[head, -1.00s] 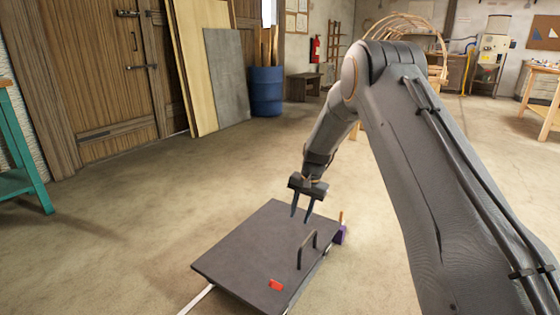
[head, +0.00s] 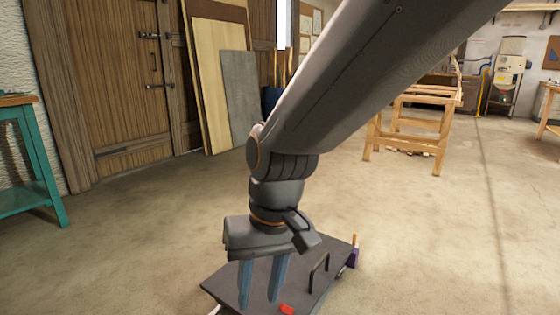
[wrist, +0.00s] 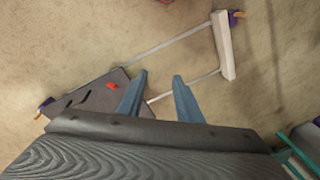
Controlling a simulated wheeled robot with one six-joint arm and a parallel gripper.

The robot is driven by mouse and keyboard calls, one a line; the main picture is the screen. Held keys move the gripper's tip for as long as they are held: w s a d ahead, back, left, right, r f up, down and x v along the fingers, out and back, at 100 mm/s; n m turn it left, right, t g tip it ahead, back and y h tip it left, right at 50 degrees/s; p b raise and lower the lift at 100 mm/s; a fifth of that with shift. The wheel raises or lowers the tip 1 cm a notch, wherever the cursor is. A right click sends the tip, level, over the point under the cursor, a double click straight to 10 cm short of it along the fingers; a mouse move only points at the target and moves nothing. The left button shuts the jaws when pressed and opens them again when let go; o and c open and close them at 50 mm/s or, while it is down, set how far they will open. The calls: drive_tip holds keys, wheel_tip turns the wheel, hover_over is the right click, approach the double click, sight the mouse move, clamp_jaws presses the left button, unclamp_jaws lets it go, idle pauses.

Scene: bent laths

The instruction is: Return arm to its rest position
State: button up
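My gripper (head: 258,300) hangs fingers-down at the end of my arm in the head view. Its two blue-grey fingers stand apart with nothing seen between them; they also show apart in the wrist view (wrist: 160,76). Behind and below them is a dark flat panel (head: 318,258) with a black handle (head: 319,274) and a small red piece (head: 286,309). My gripper hides part of the panel. In the wrist view the dark panel (wrist: 85,112) lies left of the fingers, with the red piece (wrist: 112,86) on it.
Thin pale rails join the panel to a white bar (wrist: 222,45) in the wrist view. A teal bench (head: 27,160) stands at the left. A wooden frame (head: 415,115) stands at the back right. Boards (head: 222,75) lean by the door (head: 130,80). Much of the floor is clear.

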drive_tip(key=s+d+n, duration=0.2)
drive_tip(key=s+d, duration=0.1)
drive_tip(key=s, duration=0.6)
drive_tip(key=d+r+m+h+p, duration=0.1)
drive_tip(key=d+r+m+p, duration=0.2)
drive_tip(key=d+r+p, duration=0.7)
drive_tip(key=d+r+m+p, duration=0.3)
drive_tip(key=d+r+p, duration=0.6)
drive_tip(key=r+p, duration=0.6)
drive_tip(key=p, duration=0.8)
drive_tip(key=shift+d+r+h, duration=0.35)
drive_tip(key=shift+d+h, duration=0.05)
